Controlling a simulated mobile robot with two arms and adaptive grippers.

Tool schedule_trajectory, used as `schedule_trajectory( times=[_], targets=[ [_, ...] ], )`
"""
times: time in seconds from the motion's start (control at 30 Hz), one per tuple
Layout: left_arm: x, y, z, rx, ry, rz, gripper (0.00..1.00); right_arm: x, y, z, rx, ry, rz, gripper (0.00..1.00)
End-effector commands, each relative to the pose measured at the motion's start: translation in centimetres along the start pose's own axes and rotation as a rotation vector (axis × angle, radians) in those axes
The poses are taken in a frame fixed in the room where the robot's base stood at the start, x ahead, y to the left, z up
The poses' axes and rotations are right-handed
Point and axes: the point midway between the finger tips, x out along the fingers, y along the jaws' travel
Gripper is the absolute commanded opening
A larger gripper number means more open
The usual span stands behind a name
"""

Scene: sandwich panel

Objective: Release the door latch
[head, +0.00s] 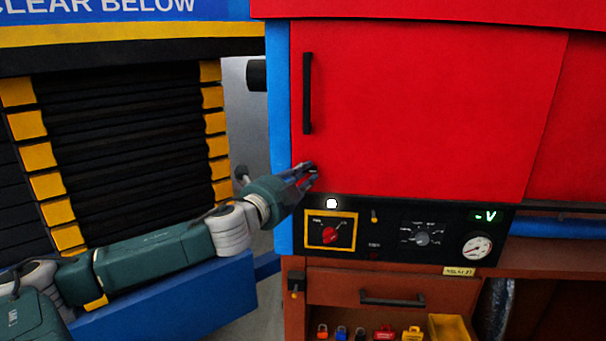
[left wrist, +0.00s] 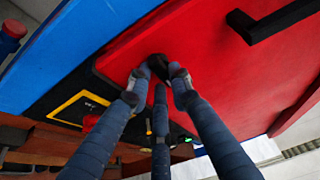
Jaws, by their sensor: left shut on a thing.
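A red cabinet door (head: 430,105) stands shut above a black control panel, with a long black vertical handle (head: 307,93) near its left edge. My left gripper (head: 312,171) is at the door's lower left corner, below the handle. In the left wrist view its fingers (left wrist: 160,72) are closed around a small black latch knob (left wrist: 157,61) on the red door (left wrist: 215,60). The fingers hide most of the knob. The black handle also shows at the upper right of the left wrist view (left wrist: 275,18). My right gripper is not in view.
The control panel (head: 375,240) below the door has a red rotary switch (head: 330,235), a selector knob (head: 422,238) and a gauge (head: 477,246). A drawer (head: 360,285) and several padlocks lie lower. A black shutter with yellow edges (head: 125,150) stands left.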

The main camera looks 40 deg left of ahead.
Motion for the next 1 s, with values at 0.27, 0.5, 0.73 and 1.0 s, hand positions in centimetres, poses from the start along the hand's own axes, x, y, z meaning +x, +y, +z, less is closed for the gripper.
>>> schedule_trajectory(
  times=[0.27, 0.5, 0.73, 1.0],
  targets=[
    [0.0, -0.7, -0.1, 0.006, 0.002, -0.014, 0.26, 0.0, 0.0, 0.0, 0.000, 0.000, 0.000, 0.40],
    [0.0, -0.4, 0.0, 0.003, 0.001, -0.008, 0.38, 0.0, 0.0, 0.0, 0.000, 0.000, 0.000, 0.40],
    [-0.2, -0.1, 0.0, 0.000, 0.000, -0.002, 0.38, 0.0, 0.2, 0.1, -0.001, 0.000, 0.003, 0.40],
    [-1.8, 0.2, -0.1, -0.002, 0.001, 0.002, 0.38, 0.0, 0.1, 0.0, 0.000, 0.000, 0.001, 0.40]
  ],
)
